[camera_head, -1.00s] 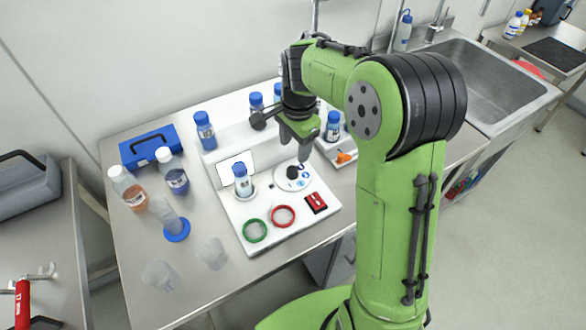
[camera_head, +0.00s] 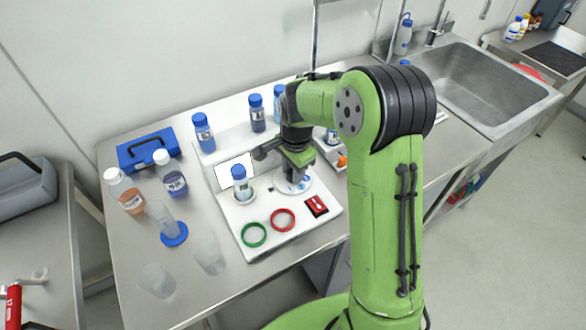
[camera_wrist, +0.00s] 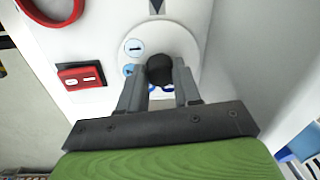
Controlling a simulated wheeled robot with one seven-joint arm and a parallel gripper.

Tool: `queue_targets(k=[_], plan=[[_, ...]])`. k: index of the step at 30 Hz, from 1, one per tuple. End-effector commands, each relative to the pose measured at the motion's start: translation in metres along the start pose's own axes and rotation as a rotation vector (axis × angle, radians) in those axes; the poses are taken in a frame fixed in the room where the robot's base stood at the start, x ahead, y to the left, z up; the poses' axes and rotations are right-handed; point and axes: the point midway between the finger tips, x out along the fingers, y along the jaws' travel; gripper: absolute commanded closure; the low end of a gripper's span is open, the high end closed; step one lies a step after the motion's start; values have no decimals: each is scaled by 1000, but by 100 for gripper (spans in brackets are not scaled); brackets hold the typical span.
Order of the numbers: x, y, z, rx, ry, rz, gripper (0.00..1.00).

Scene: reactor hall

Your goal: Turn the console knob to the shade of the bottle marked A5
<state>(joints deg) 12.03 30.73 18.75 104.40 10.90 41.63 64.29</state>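The white console (camera_head: 240,222) stands on the bench. Its black knob (camera_wrist: 160,70) sits on a white dial (camera_wrist: 190,38) with blue-marked round spots; a dark pointer (camera_wrist: 157,6) lies beyond the dial. My gripper (camera_wrist: 160,68) is down at the knob, one finger on each side, apparently with narrow gaps; contact is unclear. In the head view my gripper (camera_head: 297,172) hides the knob. Blue-capped bottles stand behind: left (camera_head: 203,133), middle (camera_head: 257,113), right (camera_head: 278,104). Another bottle (camera_head: 241,185) sits in the console's round holder. I cannot read which is A5.
A green ring (camera_head: 254,235), a red ring (camera_head: 282,220) and a red switch (camera_head: 316,206) are on the console front. White-capped bottles (camera_head: 130,200) (camera_head: 175,183), a cylinder (camera_head: 168,225), beakers (camera_head: 208,258) and a blue case (camera_head: 147,148) stand left. A sink (camera_head: 480,85) is at right.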

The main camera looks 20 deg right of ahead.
Motion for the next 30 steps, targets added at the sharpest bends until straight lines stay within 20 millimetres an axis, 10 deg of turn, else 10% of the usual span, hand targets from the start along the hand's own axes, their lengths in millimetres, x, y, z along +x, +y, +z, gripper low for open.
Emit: queue_targets(k=[30], plan=[[0,-1,1,508,39,-4,98]])
